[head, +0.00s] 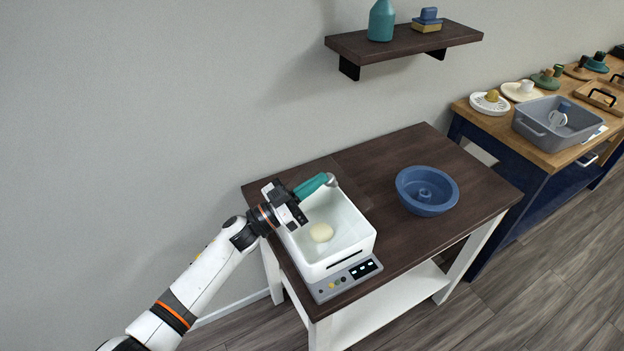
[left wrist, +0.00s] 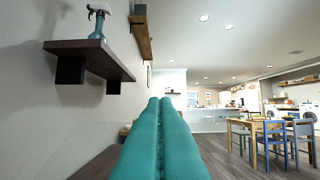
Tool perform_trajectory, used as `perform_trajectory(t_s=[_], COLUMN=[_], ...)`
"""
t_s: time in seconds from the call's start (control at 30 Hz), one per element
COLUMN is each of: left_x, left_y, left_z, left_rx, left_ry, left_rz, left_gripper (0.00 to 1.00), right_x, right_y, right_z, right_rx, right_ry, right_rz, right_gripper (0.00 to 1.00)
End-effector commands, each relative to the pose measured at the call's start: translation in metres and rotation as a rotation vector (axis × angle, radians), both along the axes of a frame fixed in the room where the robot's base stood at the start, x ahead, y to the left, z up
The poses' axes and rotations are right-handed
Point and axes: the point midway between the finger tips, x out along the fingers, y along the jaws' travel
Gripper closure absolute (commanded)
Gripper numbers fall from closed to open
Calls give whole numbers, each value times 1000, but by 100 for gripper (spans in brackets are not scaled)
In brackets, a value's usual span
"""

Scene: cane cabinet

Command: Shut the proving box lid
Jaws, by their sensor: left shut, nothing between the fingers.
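The proving box (head: 352,248) is white with a grey control panel in front, on the left part of a dark wooden table. Its top is open and a pale round of dough (head: 321,232) lies inside. A faint dark see-through panel (head: 352,178) seems to rise at the box's back; it looks like the raised lid, but its outline is hard to tell. My left gripper (head: 328,180) is over the box's back left, teal fingers shut and empty. A small grey rounded piece shows at its tips; touching cannot be told. The fingers also fill the left wrist view (left wrist: 160,102). My right gripper is out of view.
A blue ring-shaped pan (head: 427,191) stands on the dark table (head: 380,150) right of the box. A wall shelf (head: 403,42) with a teal bottle hangs above. A wooden counter (head: 490,118) with a grey bin (head: 535,128) stands at right.

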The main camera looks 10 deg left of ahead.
Motion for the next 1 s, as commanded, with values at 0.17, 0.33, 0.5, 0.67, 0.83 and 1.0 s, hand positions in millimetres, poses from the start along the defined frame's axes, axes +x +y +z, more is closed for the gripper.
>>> perform_trajectory(t_s=[0.17,0.33,0.5,0.67,0.83,1.0], left_x=[7,16,23,27,31,32], left_y=[-9,-21,-32,-40,-45,-47], left_z=[1,-11,-30,-50,-61,-66], left_rx=[90,202,313,307,307,306], left_ry=[57,132,204,211,208,209], left_rz=[-1,0,1,0,0,0], left_gripper=[100,100,100,100,100,100], right_x=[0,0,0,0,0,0], right_y=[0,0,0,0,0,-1], right_z=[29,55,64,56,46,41], right_rx=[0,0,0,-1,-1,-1], right_ry=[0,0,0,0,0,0], right_rz=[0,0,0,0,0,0], right_gripper=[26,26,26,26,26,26])
